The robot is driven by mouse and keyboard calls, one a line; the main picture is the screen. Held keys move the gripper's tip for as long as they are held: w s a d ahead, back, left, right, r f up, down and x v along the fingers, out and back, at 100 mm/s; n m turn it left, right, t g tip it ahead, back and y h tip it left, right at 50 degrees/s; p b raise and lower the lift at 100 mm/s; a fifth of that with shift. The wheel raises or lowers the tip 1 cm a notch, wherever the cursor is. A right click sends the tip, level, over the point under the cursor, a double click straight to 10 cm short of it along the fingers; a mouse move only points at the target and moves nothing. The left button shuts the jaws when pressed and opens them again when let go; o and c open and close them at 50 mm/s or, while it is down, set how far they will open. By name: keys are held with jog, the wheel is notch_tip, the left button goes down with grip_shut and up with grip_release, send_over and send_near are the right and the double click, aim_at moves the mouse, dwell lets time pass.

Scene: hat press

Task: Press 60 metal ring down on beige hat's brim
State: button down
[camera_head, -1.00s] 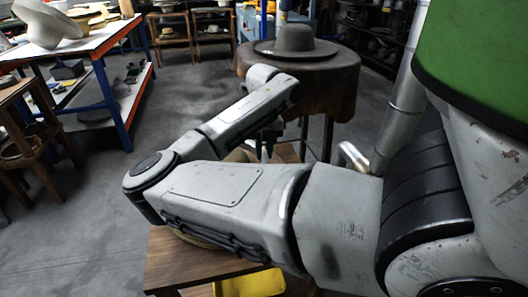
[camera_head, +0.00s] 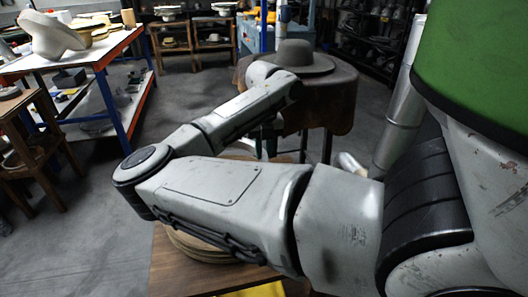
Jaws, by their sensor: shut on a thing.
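My arm reaches across the middle and hides most of the work spot. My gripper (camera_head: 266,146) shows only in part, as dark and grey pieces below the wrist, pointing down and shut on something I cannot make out. A tan, layered round edge (camera_head: 205,248) shows below my arm on a brown wooden surface (camera_head: 180,272). It may be part of the beige hat or its support; I cannot tell. No metal ring can be made out, and whether anything touches the brim is hidden.
A dark grey hat (camera_head: 296,58) rests on a round table with a brown cover (camera_head: 335,95) behind my wrist. A blue-and-orange-framed workbench (camera_head: 100,45) with a grey hat form (camera_head: 50,35) stands at left. Stools and shelves line the back. Grey floor is free between.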

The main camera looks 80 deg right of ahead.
jog(key=shift+r+p, duration=0.75)
jog(key=shift+r, duration=0.8)
